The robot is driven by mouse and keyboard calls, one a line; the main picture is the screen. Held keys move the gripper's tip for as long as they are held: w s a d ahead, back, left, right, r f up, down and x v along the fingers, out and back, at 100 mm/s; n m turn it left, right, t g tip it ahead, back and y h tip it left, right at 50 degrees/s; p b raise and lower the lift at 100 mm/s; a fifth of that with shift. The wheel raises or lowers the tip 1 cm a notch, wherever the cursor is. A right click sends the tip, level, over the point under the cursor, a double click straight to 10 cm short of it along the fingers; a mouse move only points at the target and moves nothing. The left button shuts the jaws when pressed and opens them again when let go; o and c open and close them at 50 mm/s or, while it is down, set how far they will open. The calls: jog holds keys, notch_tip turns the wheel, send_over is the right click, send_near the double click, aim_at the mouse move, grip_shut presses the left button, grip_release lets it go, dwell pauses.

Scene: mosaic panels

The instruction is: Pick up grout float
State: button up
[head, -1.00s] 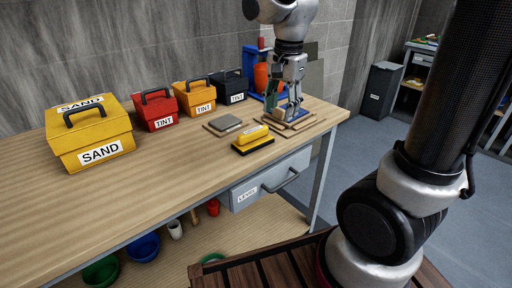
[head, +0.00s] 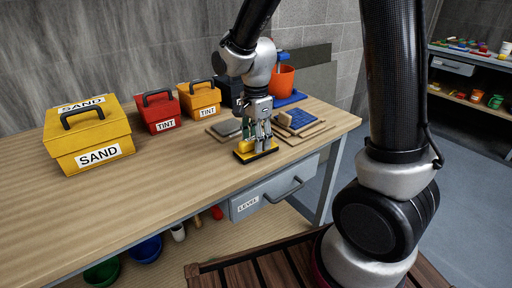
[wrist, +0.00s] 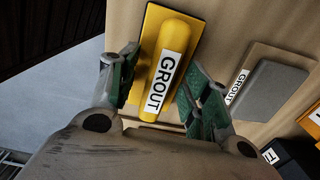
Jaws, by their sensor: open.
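The grout float is a yellow block (head: 244,149) on the bench top near its front edge. In the wrist view the float (wrist: 176,48) shows a rounded yellow handle with a GROUT label, on a flat yellow plate. My gripper (head: 258,144) points down over the float in the head view and hides part of it. In the wrist view my gripper (wrist: 158,76) is open, one green-padded finger on each side of the handle. Whether the fingers touch it cannot be told.
A grey block on a tan board (wrist: 250,60), also labelled GROUT, lies close to the right finger. A blue-topped piece (head: 298,119) lies on boards to the right. Yellow SAND (head: 90,150), red TINT (head: 160,112) and orange TINT (head: 200,98) boxes stand at the left and back.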

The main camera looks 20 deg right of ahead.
grip_shut()
jog(key=shift+r, duration=0.15)
